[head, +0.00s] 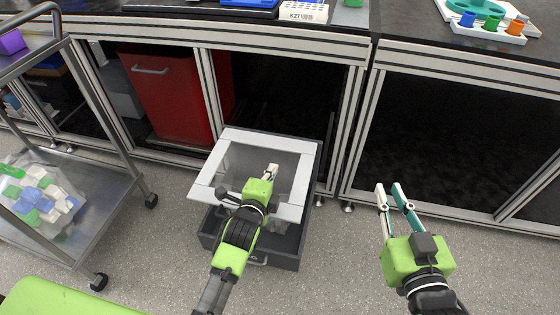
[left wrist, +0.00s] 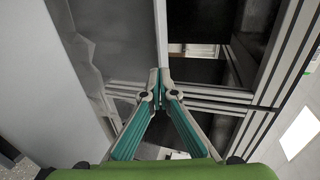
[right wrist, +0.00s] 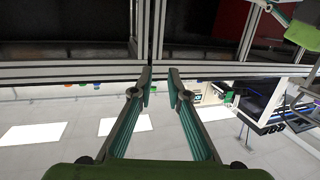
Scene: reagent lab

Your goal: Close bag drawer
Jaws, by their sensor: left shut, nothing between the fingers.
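A dark grey drawer unit (head: 316,165) stands under the bench in the head view. Its drawer (head: 285,251) is pulled out toward me, with a handle low on the front. A white frame with a grey middle (head: 228,137) lies over the unit; my left arm covers part of it and the drawer. My left gripper (head: 272,171) is shut and empty above the frame. Its fingertips meet in the left wrist view (left wrist: 159,76). My right gripper (head: 390,188) is open and empty, right of the unit and clear of it; its fingers stand apart in the right wrist view (right wrist: 160,76).
A metal cart (head: 105,205) with a bag of coloured pieces (head: 40,195) stands at the left. A red bin (head: 175,105) is under the bench. Bench frame posts (head: 357,125) rise right of the unit. The floor (head: 335,265) between my grippers is clear.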

